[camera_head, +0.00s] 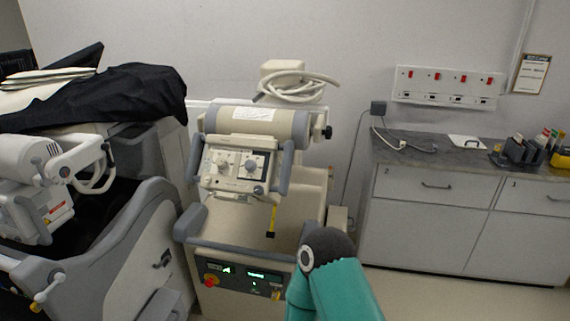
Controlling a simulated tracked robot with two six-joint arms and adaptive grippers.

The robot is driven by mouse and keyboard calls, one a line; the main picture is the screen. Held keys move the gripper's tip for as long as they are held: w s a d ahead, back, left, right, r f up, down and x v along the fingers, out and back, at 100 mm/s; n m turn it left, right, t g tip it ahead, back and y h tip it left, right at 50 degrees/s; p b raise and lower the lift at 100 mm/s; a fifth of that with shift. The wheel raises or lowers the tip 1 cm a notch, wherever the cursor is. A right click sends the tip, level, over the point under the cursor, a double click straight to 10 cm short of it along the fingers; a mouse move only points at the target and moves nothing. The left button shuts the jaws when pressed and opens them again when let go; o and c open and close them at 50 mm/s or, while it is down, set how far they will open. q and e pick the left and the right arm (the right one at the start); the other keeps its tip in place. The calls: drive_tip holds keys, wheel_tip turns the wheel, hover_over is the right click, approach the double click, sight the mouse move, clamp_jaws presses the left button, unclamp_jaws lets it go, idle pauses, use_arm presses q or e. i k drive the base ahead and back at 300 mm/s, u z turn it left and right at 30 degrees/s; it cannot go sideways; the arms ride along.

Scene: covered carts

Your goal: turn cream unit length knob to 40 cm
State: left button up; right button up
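The cream unit (262,217) stands upright in the middle, with a horizontal drum across its top. Its control panel (236,170) faces me and carries small dials or knobs, including a round one at the left (222,164) and one on a dark square at the right (250,165). A dark knob (328,132) sticks out at the drum's right end. The scale markings are too small to read, so I cannot tell which is the length knob or its setting. Neither of my grippers is in view; only a teal link of my arm shows at the bottom, in front of the unit's right side.
A grey machine (140,235) partly under a black cover (125,95) stands close at the left. A grey cabinet (470,215) with drawers lines the right wall. A coiled pale hose (300,85) lies on top of the unit. Some floor shows at the lower right.

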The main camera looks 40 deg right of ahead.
sight(251, 166)
drive_tip(key=z, duration=1.1)
drive_tip(key=i, duration=0.15)
drive_tip(key=u, duration=3.4)
drive_tip(key=k, duration=1.65)
drive_tip(key=u, duration=1.3)
drive_tip(key=i, duration=0.1)
drive_tip(key=z, duration=3)
drive_tip(key=i, duration=0.7)
drive_tip(key=z, duration=0.1)
